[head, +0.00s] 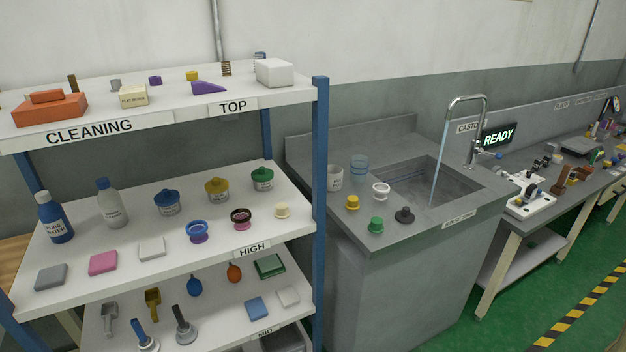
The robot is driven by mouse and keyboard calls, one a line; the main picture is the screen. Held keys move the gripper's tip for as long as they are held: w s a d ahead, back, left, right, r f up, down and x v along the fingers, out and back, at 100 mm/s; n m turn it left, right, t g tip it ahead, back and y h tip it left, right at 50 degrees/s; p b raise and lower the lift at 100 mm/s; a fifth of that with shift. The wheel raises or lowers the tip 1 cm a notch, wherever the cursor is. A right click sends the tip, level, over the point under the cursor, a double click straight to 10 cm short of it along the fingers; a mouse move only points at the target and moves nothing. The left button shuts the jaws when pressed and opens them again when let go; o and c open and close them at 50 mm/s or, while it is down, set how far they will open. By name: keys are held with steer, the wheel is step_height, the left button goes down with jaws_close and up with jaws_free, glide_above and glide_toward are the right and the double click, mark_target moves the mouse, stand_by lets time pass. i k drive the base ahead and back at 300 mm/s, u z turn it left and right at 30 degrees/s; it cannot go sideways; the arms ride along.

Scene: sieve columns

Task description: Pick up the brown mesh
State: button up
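A small dark brown ring-shaped piece (241,214), which may be the brown mesh, stands on the shelf labelled HIGH, near its right front. It has a pinkish lower part, and I cannot make out any mesh in it. A similar blue ring-shaped piece (197,227) with a purple lower part stands to its left, and a small cream piece (282,210) stands to its right. My gripper is not in view.
Lidded jars (217,190) stand behind the ring pieces, and flat blocks (152,248) lie to the left. A blue rack post (320,150) rises at the right. A sink counter (330,220) with a running tap and small coloured pieces stands beyond it.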

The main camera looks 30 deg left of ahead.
mark_target(236, 221)
steer(key=u, duration=0.05)
steer(key=k, duration=0.5)
steer(key=u, duration=0.4)
steer(key=i, duration=0.4)
steer(key=u, duration=0.3)
